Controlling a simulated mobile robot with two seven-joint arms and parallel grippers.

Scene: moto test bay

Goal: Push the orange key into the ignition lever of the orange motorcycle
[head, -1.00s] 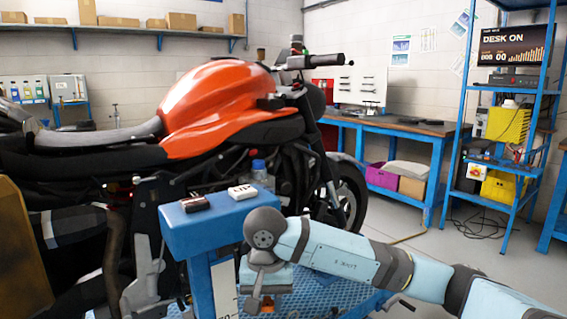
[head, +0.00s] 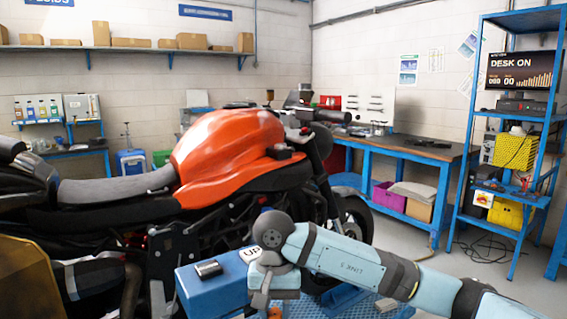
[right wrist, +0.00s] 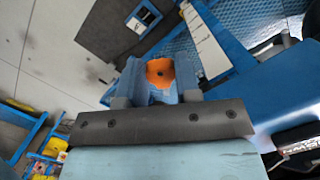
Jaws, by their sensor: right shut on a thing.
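The orange motorcycle (head: 225,150) stands across the left and middle of the head view, its handlebar near the centre. I cannot make out its ignition lever. My right gripper (right wrist: 161,78) is shut on the orange key (right wrist: 160,71), whose round orange end shows between the fingers in the right wrist view. In the head view the right hand is low, beside the blue stand and apart from the motorcycle. Only a small orange bit of the key shows there at the bottom edge. My left gripper is not in view.
A blue stand (head: 205,295) holds a small dark object (head: 208,268) and a white piece marked "UP" (head: 250,254), partly hidden by my right wrist. A workbench (head: 400,147) and a blue shelf rack (head: 470,150) stand behind. The floor (head: 480,235) between rack and motorcycle has loose cables.

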